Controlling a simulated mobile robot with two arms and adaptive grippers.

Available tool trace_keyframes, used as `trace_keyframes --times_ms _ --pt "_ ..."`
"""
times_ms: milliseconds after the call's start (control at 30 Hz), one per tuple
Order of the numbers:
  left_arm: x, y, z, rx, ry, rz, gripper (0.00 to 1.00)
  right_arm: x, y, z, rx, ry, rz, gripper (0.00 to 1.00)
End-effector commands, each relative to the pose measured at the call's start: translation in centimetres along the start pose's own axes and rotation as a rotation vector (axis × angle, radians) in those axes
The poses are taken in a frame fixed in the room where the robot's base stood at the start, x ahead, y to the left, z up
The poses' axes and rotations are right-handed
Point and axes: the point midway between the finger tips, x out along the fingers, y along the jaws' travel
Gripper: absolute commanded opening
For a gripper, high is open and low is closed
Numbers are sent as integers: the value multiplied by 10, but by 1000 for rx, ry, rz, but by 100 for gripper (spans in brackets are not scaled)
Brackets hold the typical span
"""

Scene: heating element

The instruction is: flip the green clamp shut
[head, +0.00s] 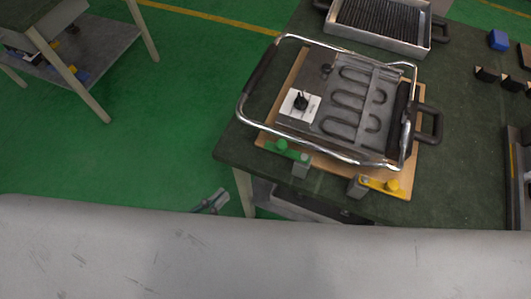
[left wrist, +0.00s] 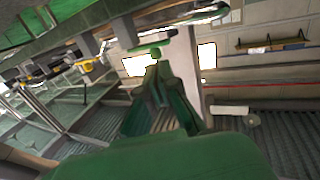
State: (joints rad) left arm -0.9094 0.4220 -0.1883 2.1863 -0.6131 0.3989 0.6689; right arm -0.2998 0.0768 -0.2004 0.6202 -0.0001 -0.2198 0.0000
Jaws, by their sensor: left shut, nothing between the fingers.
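The green clamp (head: 284,147) sits at the front edge of the wooden board, left of the yellow clamp. Its green lever with a round knob points left along the edge, and its grey body (head: 301,166) is at the right end. I cannot tell whether it is fully open. My left gripper (head: 217,198) is shut and empty, left of and below the clamp in the head view, apart from it and off the table's edge. In the left wrist view the closed fingertips (left wrist: 156,68) point toward the green knob (left wrist: 156,53); the gap is hard to judge. My right gripper is out of view.
The heating element (head: 350,105) with its metal frame lies on the board (head: 407,180). The yellow clamp (head: 383,185) is at the board's front right. A grill tray (head: 378,26) stands behind. Open floor lies left of the table (head: 232,150).

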Motion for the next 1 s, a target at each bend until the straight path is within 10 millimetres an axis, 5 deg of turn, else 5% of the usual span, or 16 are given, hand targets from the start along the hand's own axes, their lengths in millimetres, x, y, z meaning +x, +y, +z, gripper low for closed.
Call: trace_keyframes --times_ms 167,567,1000 --pt "0 10 -22 2 46 37 0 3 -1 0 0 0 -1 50" --pt "4 10 -24 2 48 36 0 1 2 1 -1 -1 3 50" --pt "85 12 -31 5 51 35 0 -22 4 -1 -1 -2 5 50"
